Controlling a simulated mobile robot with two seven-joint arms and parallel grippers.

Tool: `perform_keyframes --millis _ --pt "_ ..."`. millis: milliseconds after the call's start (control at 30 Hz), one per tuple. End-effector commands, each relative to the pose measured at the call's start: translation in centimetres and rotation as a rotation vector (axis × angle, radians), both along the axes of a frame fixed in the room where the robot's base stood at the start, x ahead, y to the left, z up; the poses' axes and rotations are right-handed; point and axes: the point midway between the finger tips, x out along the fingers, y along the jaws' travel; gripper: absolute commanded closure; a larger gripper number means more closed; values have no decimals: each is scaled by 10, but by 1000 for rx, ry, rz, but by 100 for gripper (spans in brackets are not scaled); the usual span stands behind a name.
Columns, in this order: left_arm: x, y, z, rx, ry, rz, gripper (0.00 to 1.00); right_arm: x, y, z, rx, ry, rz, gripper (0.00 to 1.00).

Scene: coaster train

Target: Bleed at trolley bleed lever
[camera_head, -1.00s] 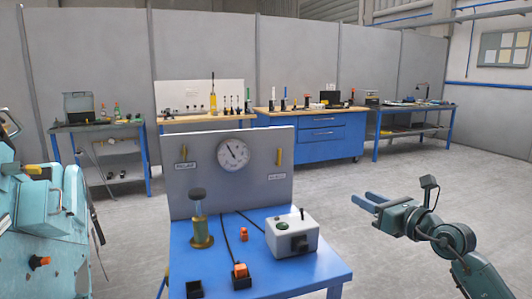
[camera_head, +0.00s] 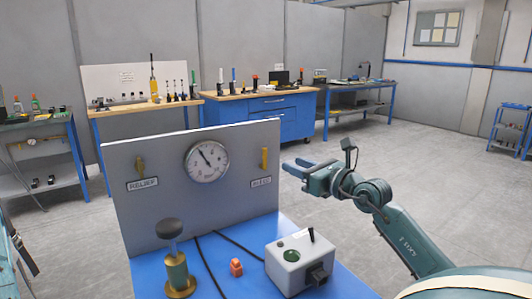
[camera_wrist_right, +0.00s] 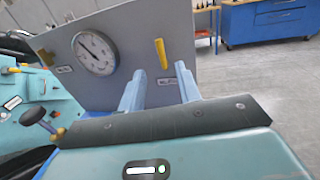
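The right lever, above the BLEED label (camera_head: 261,183), is the bleed lever (camera_head: 264,159). The other lever (camera_head: 141,166) is at the left. My right gripper (camera_head: 290,167) is open and empty, just right of the panel's edge in the head view, apart from the lever. In the right wrist view the bleed lever (camera_wrist_right: 161,53) stands upright beyond and between my two spread fingers (camera_wrist_right: 160,86). My left gripper is not in view.
The blue trolley top (camera_head: 215,255) holds a brass-based plunger (camera_head: 176,270), an orange piece (camera_head: 236,267), black cables and a grey box (camera_head: 299,262) with a toggle. Workbenches stand along the back wall.

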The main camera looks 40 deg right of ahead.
Motion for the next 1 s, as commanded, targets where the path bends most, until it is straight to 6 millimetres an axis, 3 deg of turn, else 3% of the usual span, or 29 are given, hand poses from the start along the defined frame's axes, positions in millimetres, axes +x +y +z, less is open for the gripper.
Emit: perform_keyframes --millis 300,500,700,1000 --pt "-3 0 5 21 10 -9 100 60 0 4 1 -4 -1 66" --pt "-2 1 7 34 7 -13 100 88 1 2 1 -3 -1 66" --pt "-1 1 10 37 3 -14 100 102 2 1 1 -1 -1 66" --pt "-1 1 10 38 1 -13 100 104 2 0 0 -1 0 66"
